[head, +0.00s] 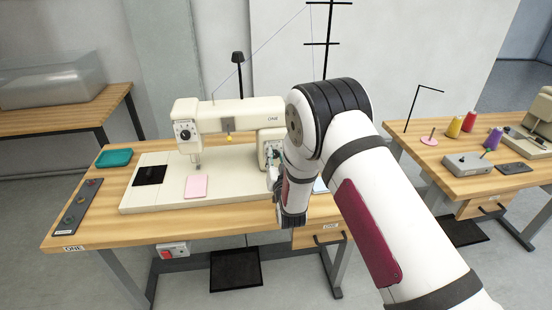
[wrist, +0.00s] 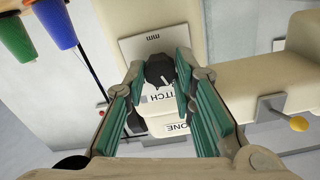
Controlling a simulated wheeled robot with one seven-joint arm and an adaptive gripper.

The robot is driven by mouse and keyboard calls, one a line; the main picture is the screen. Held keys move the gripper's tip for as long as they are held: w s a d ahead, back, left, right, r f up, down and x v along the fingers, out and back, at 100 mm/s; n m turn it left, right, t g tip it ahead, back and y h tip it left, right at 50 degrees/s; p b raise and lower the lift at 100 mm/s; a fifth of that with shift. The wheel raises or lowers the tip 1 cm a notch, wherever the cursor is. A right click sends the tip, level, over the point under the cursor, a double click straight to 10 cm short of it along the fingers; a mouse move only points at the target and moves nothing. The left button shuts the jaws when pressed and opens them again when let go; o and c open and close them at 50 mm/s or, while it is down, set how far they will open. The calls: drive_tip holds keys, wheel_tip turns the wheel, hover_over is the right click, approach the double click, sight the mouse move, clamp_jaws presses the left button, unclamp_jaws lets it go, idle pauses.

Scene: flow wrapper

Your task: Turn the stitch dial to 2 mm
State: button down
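The stitch dial (wrist: 160,72) is a black round knob with a white pointer mark, on a pale plate lettered "STITCH" and "mm". In the wrist view its pointer mark slants to the lower right; the scale numbers are too small or hidden to read. My gripper (wrist: 161,66) is open, its two green-padded fingers on either side of the knob; I cannot tell whether either pad touches it. In the head view my gripper (head: 273,176) is at the right pillar of the cream sewing machine (head: 215,117) marked ONE, and partly covers the dial area.
Another round dial (head: 184,133) is on the machine's left end. Pink cloth (head: 196,187) lies on the machine bed, with a teal tray (head: 114,158) at the left. A second table (head: 440,172) with thread cones stands at right. A yellow-tipped lever (wrist: 298,124) shows in the wrist view.

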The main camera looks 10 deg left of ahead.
drive_tip(key=shift+n, duration=0.4)
drive_tip(key=n, duration=0.3)
drive_tip(key=shift+n, duration=2)
drive_tip(key=c, duration=1.3)
unclamp_jaws()
drive_tip(key=shift+c, duration=0.2)
